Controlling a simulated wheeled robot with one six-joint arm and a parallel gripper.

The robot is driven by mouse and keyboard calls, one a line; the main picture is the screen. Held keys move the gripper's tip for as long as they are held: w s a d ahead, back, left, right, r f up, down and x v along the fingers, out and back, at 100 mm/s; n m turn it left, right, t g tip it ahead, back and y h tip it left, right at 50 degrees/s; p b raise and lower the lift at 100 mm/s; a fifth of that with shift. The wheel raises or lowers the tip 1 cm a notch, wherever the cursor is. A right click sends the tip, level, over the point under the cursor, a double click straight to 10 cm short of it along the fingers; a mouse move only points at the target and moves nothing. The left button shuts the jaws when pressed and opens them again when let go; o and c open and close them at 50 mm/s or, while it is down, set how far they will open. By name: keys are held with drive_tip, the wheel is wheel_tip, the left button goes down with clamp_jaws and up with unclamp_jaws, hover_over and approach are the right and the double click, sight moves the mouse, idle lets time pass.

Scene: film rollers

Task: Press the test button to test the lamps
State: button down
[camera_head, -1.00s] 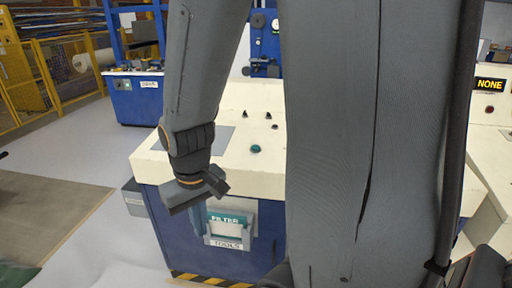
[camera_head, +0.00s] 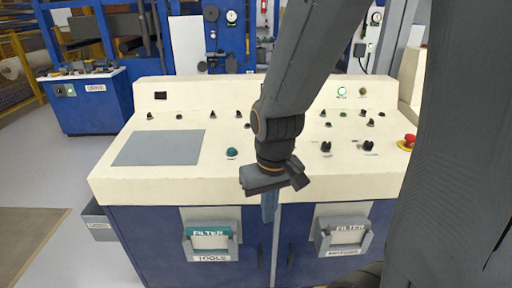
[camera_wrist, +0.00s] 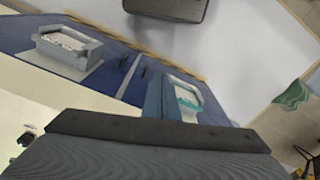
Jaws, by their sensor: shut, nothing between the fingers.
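The cream control console (camera_head: 180,188) stands in front of me with several knobs and buttons on its sloping top. A teal button (camera_head: 231,153) sits right of a grey flat panel, and a lit green button (camera_head: 341,91) sits on the raised back. I cannot read which one is the test button. My gripper (camera_head: 268,212) is shut and empty, pointing down in front of the console's front edge. Its fingers (camera_wrist: 160,98) also show in the wrist view. My arm hides part of the console's middle.
A red emergency knob (camera_head: 409,140) is at the console's right. Two document holders, a left one (camera_head: 212,257) and a right one (camera_head: 343,251), hang on the blue front. A blue cabinet (camera_head: 88,102) stands back left.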

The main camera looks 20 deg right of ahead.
drive_tip(key=shift+d, duration=0.1)
drive_tip(key=w+r+m+t+y+p, duration=0.1)
drive_tip(key=w+r+t+p, duration=0.2)
drive_tip(key=w, duration=0.8)
drive_tip(key=w+r+m+t+p, duration=0.2)
drive_tip(key=w+r+t, duration=0.1)
drive_tip(key=w, duration=0.8)
drive_tip(key=w+r+m+t+y+p, duration=0.1)
drive_tip(key=w+r+m+t+p, duration=0.1)
drive_tip(key=w, duration=0.9)
drive_tip(key=shift+w+r+t+y+p, duration=0.3)
drive_tip(key=shift+w+r+t+p, duration=0.15)
drive_tip(key=shift+p, duration=0.35)
drive_tip(key=shift+d+f, duration=0.1)
drive_tip(key=shift+d, duration=0.05)
drive_tip(key=b, duration=0.8)
hover_over(232, 151)
drive_tip(key=s, duration=0.1)
wheel_tip(232, 151, down, 6)
drive_tip(key=shift+f, duration=0.15)
drive_tip(key=shift+d+f+b, duration=0.1)
drive_tip(key=shift+f+b, duration=0.55)
drive_tip(key=shift+f, duration=0.5)
